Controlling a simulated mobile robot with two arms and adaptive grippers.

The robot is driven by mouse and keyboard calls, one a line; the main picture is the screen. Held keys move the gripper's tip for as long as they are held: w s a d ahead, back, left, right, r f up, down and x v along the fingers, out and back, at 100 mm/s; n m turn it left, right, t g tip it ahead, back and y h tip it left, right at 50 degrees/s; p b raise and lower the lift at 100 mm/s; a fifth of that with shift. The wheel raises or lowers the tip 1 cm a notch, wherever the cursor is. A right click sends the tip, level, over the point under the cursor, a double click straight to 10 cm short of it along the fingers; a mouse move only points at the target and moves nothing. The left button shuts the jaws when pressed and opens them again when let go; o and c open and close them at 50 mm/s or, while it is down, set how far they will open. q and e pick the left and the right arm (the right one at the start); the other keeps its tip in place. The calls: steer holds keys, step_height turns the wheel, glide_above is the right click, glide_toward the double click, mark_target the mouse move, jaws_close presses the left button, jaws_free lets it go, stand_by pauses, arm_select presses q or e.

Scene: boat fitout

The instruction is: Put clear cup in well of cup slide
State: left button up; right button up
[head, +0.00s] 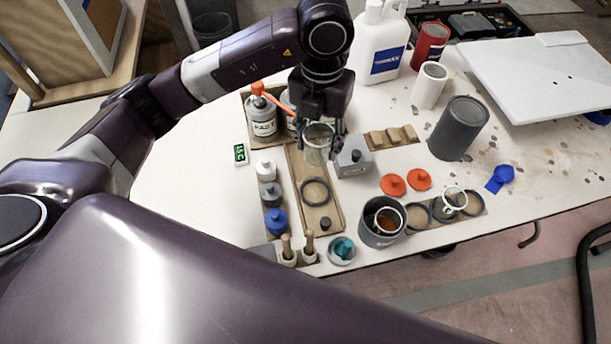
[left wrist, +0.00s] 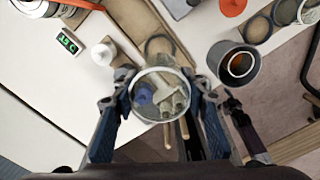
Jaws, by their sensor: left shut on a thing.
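The clear cup (head: 317,150) is between the fingers of my left gripper (head: 320,138), which is shut on it. In the left wrist view the cup's round rim (left wrist: 163,72) sits between the two blue-padded fingers, and things below show through it. The cup slide (head: 305,217) is a long tan board with a dark ring around its well (head: 315,192) and a small dark knob (head: 325,223). The cup is over the far part of the slide, beyond the well. Its exact height is hard to tell. My right gripper is in neither view.
A grey box (head: 353,162) stands close right of the cup. Metal cans (head: 262,118) stand behind left, with an orange-handled tool. Small capped bottles (head: 276,222) line the slide's left side. A dark grey cup (head: 380,222) and orange lids (head: 393,184) are on the right. The left tabletop is mostly clear.

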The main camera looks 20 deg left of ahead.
arm_select(q)
step_height(320, 180, down, 12)
steer(key=shift+r+p, duration=0.15)
steer(key=shift+p, duration=0.75)
steer(key=shift+f, duration=0.3)
step_height(320, 180, down, 4)
steer(key=shift+f+p, duration=0.1)
steer(key=shift+p, duration=0.25)
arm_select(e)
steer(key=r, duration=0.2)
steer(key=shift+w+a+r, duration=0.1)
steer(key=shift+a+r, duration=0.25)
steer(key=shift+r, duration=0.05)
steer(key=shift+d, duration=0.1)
